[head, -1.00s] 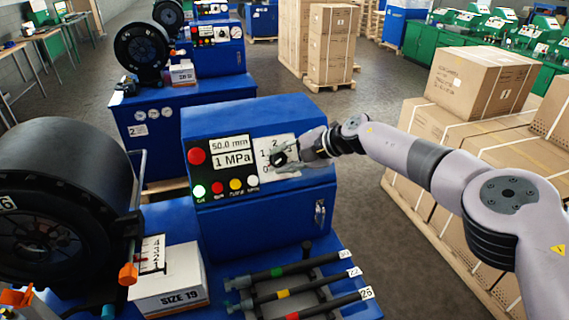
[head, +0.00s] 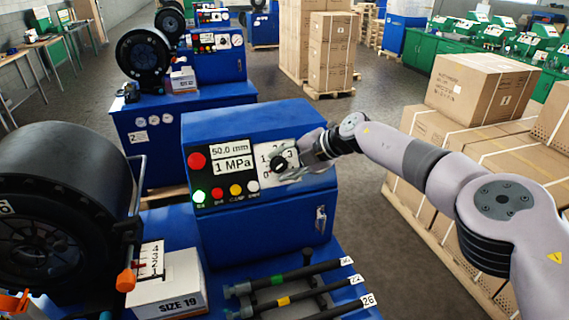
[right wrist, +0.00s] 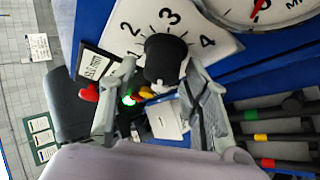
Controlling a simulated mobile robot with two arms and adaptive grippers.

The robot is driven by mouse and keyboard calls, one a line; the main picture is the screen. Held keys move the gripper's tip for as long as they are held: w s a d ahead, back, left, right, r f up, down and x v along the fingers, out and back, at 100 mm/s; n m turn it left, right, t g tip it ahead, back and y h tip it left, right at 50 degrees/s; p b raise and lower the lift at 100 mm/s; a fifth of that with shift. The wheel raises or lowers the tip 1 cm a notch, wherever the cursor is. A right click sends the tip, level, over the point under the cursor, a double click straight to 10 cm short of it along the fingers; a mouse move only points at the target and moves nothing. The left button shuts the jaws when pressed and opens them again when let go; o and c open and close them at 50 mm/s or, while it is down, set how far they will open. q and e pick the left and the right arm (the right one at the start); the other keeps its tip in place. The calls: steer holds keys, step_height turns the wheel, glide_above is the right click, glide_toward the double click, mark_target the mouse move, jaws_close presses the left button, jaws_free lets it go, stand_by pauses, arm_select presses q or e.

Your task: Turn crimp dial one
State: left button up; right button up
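The crimp dial (head: 279,163) is a black knob on a white numbered plate on the front of the nearest blue crimper (head: 250,128). A gap shows on the left side; I cannot tell whether the right finger touches. In the head view the right gripper (head: 291,165) covers part of the plate. My left gripper is out of view.
The crimper panel has a 50.0 mm and 1 MPa display (head: 232,158), a red button (head: 197,161) and a row of small lights. A black reel (head: 65,180), a SIZE 19 box (head: 167,283) and rods stand nearby. Cartons (head: 455,150) lie at right.

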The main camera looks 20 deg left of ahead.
steer(key=shift+o, duration=0.4)
steer(key=shift+d, duration=0.15)
steer(key=v, duration=1.1)
steer(key=shift+d+r, duration=0.2)
steer(key=shift+d, duration=0.1)
steer(key=shift+a, duration=0.1)
